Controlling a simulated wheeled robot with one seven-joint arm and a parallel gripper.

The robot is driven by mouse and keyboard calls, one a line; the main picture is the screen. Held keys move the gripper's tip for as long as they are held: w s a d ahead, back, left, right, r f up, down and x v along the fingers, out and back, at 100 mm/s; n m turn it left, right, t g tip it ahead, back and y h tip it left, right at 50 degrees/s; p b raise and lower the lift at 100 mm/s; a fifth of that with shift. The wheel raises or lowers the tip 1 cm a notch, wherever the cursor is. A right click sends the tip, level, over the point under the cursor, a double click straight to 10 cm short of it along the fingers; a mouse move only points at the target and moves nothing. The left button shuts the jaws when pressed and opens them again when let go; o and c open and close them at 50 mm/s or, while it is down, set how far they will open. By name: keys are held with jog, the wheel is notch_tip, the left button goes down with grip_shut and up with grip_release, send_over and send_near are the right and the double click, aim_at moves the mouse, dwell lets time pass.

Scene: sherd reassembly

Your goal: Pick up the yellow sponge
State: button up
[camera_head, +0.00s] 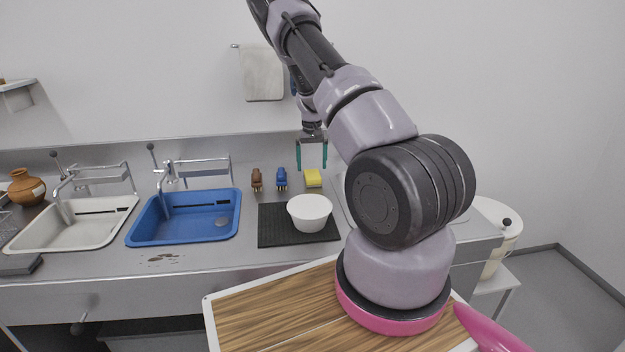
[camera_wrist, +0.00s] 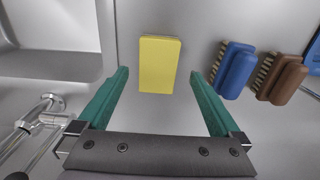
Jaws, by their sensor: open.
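The yellow sponge (camera_head: 313,178) lies on the steel counter near the back wall, to the right of two brushes. In the wrist view the sponge (camera_wrist: 159,64) is a yellow block lying between and a little beyond the lines of the two green fingers. My gripper (camera_head: 312,168) is open and empty, with its fingers pointing down above the counter by the sponge. In the wrist view my gripper (camera_wrist: 160,75) has its fingers apart on either side of the sponge's near part, not visibly touching it.
A blue brush (camera_head: 281,179) and a brown brush (camera_head: 257,180) stand close beside the sponge. A white bowl (camera_head: 310,213) sits on a black mat (camera_head: 270,232) in front. A blue sink (camera_head: 185,217) is to the left, with a faucet (camera_head: 165,180).

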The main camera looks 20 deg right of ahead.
aim_at(312, 174)
jog(key=f, duration=0.5)
jog(key=shift+w+d+f, duration=0.1)
jog(key=shift+w+d, duration=0.1)
jog(key=c, duration=1.5)
jog(key=shift+o, duration=0.2)
notch_tip(312, 174, up, 10)
